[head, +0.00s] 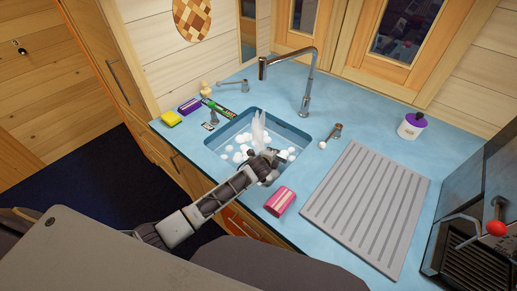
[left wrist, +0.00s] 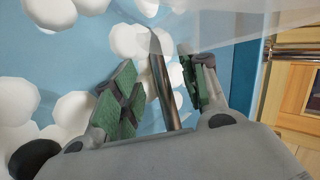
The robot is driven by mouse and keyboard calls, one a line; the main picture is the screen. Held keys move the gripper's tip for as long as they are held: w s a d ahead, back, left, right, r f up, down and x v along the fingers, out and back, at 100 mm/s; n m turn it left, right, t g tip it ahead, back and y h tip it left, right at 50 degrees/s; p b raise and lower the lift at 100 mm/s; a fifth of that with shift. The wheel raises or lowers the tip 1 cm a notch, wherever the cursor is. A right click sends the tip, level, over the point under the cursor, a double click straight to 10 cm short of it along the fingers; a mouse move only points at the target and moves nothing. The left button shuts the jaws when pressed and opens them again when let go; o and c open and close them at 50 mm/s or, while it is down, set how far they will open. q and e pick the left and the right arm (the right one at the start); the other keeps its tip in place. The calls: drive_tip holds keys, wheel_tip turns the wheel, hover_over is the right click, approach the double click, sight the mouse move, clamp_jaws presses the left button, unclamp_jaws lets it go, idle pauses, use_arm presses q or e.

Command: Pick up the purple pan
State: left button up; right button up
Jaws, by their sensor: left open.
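No purple pan can be made out in either view. My left gripper (head: 265,163) reaches down into the blue sink (head: 220,142), among white foam balls. In the left wrist view my left gripper (left wrist: 160,88) is open. A shiny metal rod, like a handle (left wrist: 163,85), lies between its fingers, and I cannot tell whether they touch it. What the rod belongs to is hidden by foam and a pale translucent stream (head: 259,128). My right gripper is not in view.
A pink striped cup-like object (head: 280,201) stands by the sink's front right corner. A grey ribbed drainboard (head: 367,205) lies to the right. A tall tap (head: 308,85) rises behind. A yellow sponge (head: 171,118) and a white pot with purple lid (head: 411,125) are on the counter.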

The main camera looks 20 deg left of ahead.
use_arm(q)
drive_tip(key=shift+x, duration=2)
drive_tip(key=shift+a, duration=0.2)
drive_tip(key=shift+c, duration=0.3)
clamp_jaws()
drive_tip(key=shift+w+r, duration=0.1)
